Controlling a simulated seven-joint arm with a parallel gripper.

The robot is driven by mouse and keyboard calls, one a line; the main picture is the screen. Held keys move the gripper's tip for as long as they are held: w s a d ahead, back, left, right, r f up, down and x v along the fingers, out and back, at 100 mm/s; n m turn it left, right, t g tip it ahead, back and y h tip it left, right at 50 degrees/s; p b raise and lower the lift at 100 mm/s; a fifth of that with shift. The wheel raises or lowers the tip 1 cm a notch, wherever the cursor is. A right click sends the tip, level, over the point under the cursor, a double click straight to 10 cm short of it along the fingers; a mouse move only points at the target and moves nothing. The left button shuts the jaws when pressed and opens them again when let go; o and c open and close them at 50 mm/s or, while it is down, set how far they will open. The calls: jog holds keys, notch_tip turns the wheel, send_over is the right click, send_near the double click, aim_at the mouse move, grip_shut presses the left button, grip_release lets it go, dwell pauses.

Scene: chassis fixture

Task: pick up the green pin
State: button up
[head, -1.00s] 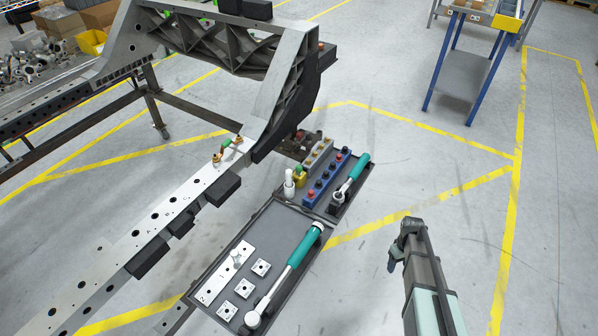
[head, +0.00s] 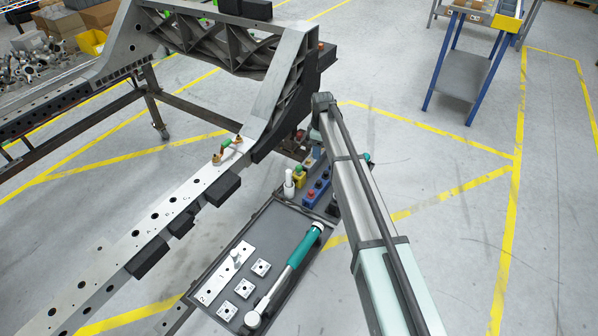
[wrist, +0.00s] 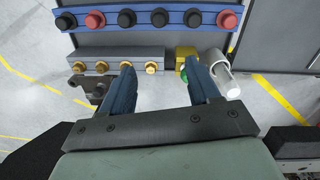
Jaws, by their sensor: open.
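A small green-topped piece, which looks like the green pin (head: 299,168), stands at a yellow block (head: 299,180) on the tray. In the wrist view the green piece (wrist: 184,75) shows just left of my right-hand finger, partly hidden by it, below the yellow block (wrist: 186,51). My gripper (wrist: 160,64) is open, with nothing held between its fingers. Its fingers point toward the row of blocks, over the grey block's edge. In the head view my arm hides the gripper. Another green part (head: 226,143) sits on the chassis rail between brass-coloured fittings.
A grey block (wrist: 120,60) with brass knobs and a blue rail (wrist: 145,19) with red and black knobs stand close by. A white cylinder (wrist: 222,72) is right of the yellow block. A teal-handled wrench (head: 300,250) lies on the front tray (head: 215,275). The chassis (head: 285,80) rises left of my arm.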

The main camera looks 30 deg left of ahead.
jog(key=n, duration=0.1)
send_near(299, 167)
jog(key=shift+g, duration=0.3)
jog(key=f, duration=1.1)
jog(key=shift+w+a, duration=0.15)
jog(key=shift+w, duration=0.2)
jog(key=shift+c, duration=0.2)
grip_shut()
